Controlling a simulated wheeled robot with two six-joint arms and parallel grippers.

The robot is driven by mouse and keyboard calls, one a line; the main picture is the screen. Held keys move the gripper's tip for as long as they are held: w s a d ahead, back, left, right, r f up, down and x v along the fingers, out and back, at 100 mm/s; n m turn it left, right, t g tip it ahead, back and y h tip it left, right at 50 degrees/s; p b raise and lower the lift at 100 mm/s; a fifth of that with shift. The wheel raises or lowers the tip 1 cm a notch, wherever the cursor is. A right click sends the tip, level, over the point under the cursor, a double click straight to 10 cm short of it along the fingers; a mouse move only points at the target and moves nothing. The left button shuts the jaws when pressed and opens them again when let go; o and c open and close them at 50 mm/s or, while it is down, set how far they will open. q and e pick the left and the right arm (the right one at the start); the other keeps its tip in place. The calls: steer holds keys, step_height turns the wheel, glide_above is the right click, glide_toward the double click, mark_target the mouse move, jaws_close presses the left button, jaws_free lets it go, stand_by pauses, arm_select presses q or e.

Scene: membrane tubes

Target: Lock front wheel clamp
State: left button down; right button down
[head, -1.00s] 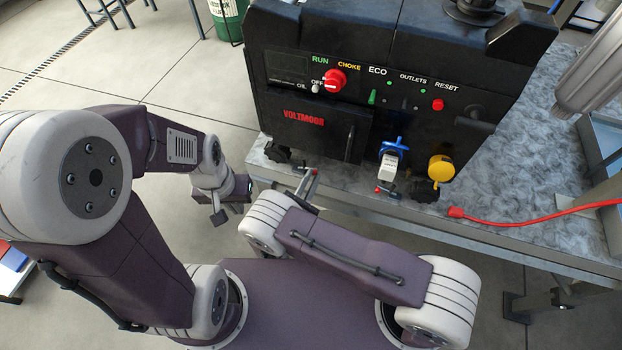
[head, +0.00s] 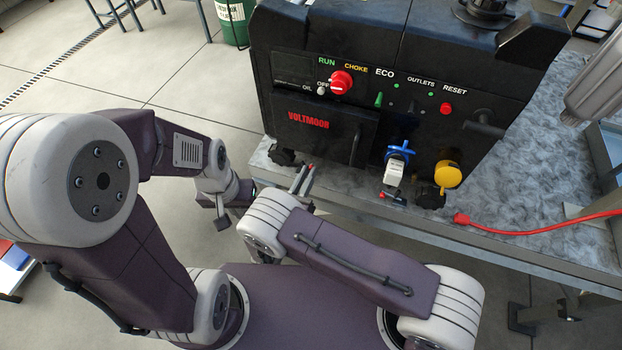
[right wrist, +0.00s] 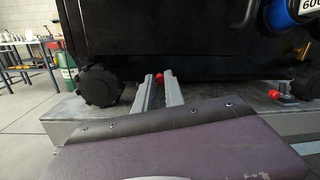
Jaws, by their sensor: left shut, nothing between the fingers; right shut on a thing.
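The black generator (head: 345,125) stands on the bench, its front black wheel (head: 282,155) near the bench's front left corner. The wheel also shows in the right wrist view (right wrist: 99,86). A red-tipped clamp handle (right wrist: 159,77) is at the fingertips of my right gripper (right wrist: 162,85), right of that wheel, low under the generator. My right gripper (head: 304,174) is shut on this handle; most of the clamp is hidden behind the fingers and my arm. My left gripper (head: 221,212) is shut and empty, left of the bench corner and apart from the generator.
A red cable (head: 540,226) lies on the bench's open right side.

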steer(key=shift+w+a+r+n+b, duration=0.2)
steer(key=shift+a+n, duration=0.3)
steer(key=shift+n, duration=0.75)
steer(key=shift+w+a+r+n+b, duration=0.2)
steer(key=shift+a+n, duration=0.25)
steer(key=shift+n, duration=0.75)
steer(key=shift+w+a+n+b, duration=0.1)
steer(key=shift+a+n+b, duration=0.3)
steer(key=shift+n, duration=0.85)
steer(key=shift+a, duration=0.15)
steer(key=c, duration=1.4)
jaws_free()
steer(key=shift+w, duration=0.1)
